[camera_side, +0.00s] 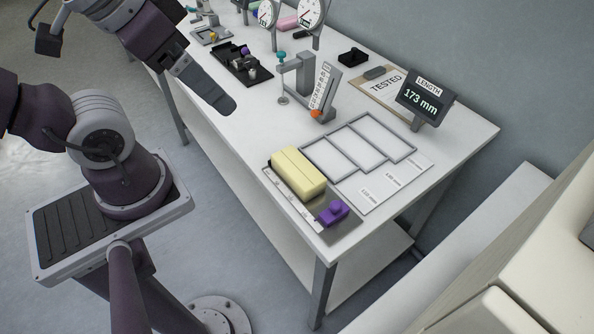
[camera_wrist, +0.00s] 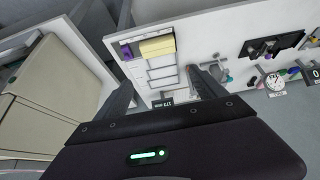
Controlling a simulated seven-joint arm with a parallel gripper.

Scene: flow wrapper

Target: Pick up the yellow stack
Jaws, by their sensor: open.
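The yellow stack (camera_side: 298,173) is a pale yellow block lying on a measuring plate with a ruler scale (camera_side: 292,204), near the table's front edge. A purple slider block (camera_side: 333,213) is at the plate's near end, close to the stack's end. In the wrist view the stack (camera_wrist: 158,47) lies ahead, near the top. My gripper (camera_side: 222,104) is in the air, up and left of the stack in the side view and clear of it. Its two fingers are apart and empty in the wrist view (camera_wrist: 160,80).
A grey three-compartment frame (camera_side: 346,172) lies beside the stack. A stand with a scale and orange knob (camera_side: 316,112), a display reading 173 mm (camera_side: 421,102) and a TESTED clipboard (camera_side: 388,88) stand behind. A dark fixture (camera_side: 243,65) and dial gauges (camera_side: 311,14) occupy the far end.

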